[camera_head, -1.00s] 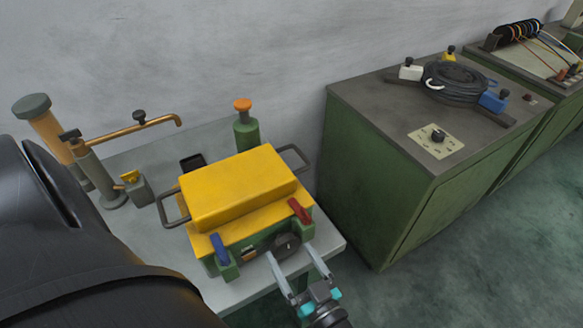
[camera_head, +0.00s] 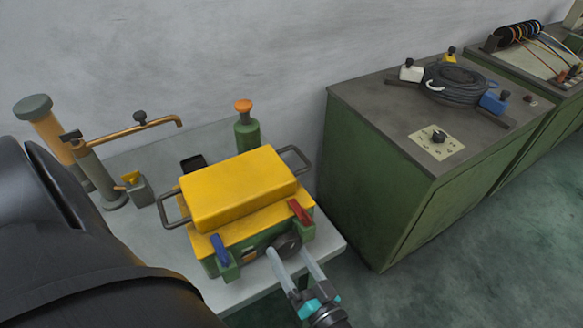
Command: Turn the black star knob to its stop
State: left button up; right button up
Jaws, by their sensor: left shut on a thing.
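The black star knob (camera_head: 287,243) sits on the front of a green machine body (camera_head: 258,244) with a yellow cover, between a blue lever and a red lever. My left gripper (camera_head: 287,251) reaches up to it from the lower right, with one grey finger on each side. It is shut on the knob. The fingertips hide part of the knob's rim, and its exact angle is hard to read. My right gripper is not in view.
The blue lever (camera_head: 219,249) and red lever (camera_head: 299,211) stand close beside the knob. The yellow cover (camera_head: 240,188) has grey side handles. Behind are an orange-topped green post (camera_head: 245,125) and a copper-coloured pipe (camera_head: 135,129). A green cabinet (camera_head: 375,175) stands to the right.

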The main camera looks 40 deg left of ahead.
pick_arm(q)
jog(key=shift+r+m, duration=0.1)
jog(key=shift+m, duration=0.6)
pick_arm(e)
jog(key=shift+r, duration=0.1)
pick_arm(q)
jog(key=shift+a, duration=0.1)
jog(key=o, duration=1.1)
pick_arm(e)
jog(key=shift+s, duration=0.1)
